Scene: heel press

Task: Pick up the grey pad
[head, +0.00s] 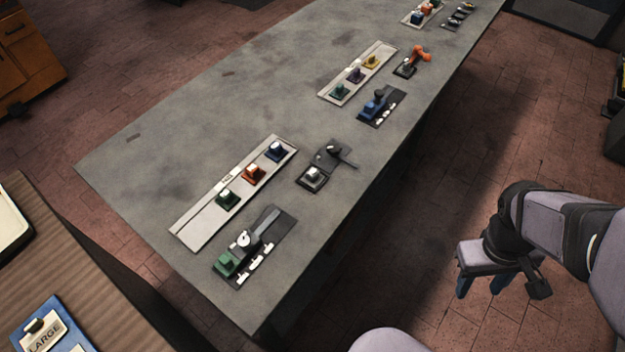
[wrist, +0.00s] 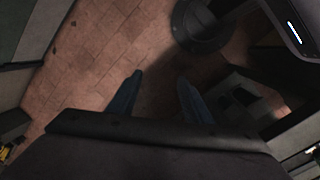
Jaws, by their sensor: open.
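A small grey block with a pale top (head: 312,177) sits on a dark square base on the grey bench, beside a black lever piece (head: 334,156). It looks like the grey pad, though it is small in the head view. My gripper (head: 481,285) is to the right of the bench, over the floor and well apart from the block. Its two blue fingers are open and empty. In the wrist view my gripper (wrist: 158,92) points at the tiled floor, with nothing between the fingers. The wrist view shows no pad.
The long grey bench (head: 160,160) carries a pale strip (head: 205,225) with green, orange and blue blocks. A dark plate with a green press (head: 227,262) stands near its front. More stations stand farther back. A wooden table (head: 90,285) is at lower left. Bench left side is clear.

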